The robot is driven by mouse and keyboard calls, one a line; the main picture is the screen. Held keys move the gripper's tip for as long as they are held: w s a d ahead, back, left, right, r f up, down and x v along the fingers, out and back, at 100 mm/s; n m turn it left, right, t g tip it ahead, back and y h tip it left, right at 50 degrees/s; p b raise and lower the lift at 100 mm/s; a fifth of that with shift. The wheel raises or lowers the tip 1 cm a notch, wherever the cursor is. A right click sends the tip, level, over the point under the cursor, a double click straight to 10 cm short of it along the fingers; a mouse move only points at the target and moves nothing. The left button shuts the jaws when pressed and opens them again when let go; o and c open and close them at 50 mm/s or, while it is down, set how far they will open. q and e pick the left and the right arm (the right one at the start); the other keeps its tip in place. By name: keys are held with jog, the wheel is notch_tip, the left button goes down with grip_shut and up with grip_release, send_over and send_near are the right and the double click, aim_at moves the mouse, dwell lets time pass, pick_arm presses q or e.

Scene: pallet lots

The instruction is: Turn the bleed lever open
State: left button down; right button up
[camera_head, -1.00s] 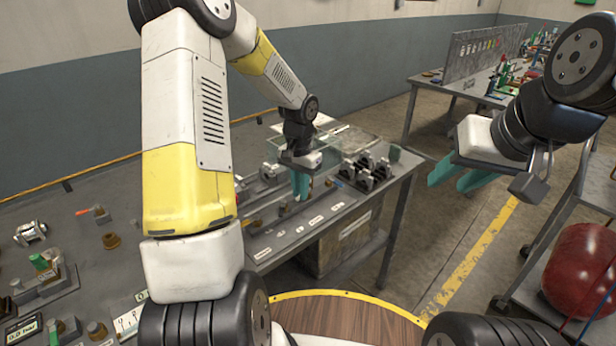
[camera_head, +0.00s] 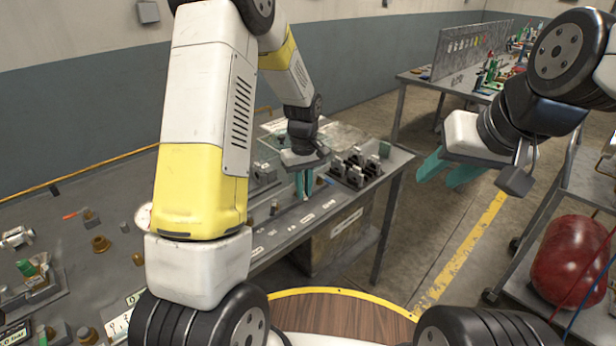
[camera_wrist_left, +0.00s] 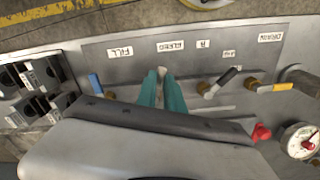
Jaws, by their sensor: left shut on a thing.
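My left gripper (camera_head: 304,184) reaches down to the valve row at the right end of the bench. In the left wrist view its teal fingers (camera_wrist_left: 163,90) are close together below the upside-down BLEED label (camera_wrist_left: 170,46). They are shut on the bleed lever, which the fingers mostly hide; a small pale part (camera_wrist_left: 162,70) shows at the tips. How far the lever is turned cannot be told. My right gripper (camera_head: 444,170) is open and empty, off to the right above the floor.
Beside the fingers are a blue lever (camera_wrist_left: 95,84), a black-and-grey lever (camera_wrist_left: 222,80) and a yellow lever (camera_wrist_left: 284,87). A red knob (camera_wrist_left: 262,132) and a gauge (camera_wrist_left: 299,140) lie right. Black clamp-like blocks (camera_head: 355,168) stand near the bench end.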

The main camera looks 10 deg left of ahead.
pick_arm(q)
jog(key=shift+w+d+n, duration=0.25)
jog(key=shift+w+n, duration=0.05)
jog(key=shift+n, duration=0.7)
jog(key=shift+w+d+n, duration=0.25)
jog(key=shift+n, duration=0.75)
jog(key=c, duration=1.5)
grip_release()
jog(key=shift+o, duration=0.2)
notch_tip(320, 180, up, 8)
jog(key=shift+f, duration=0.1)
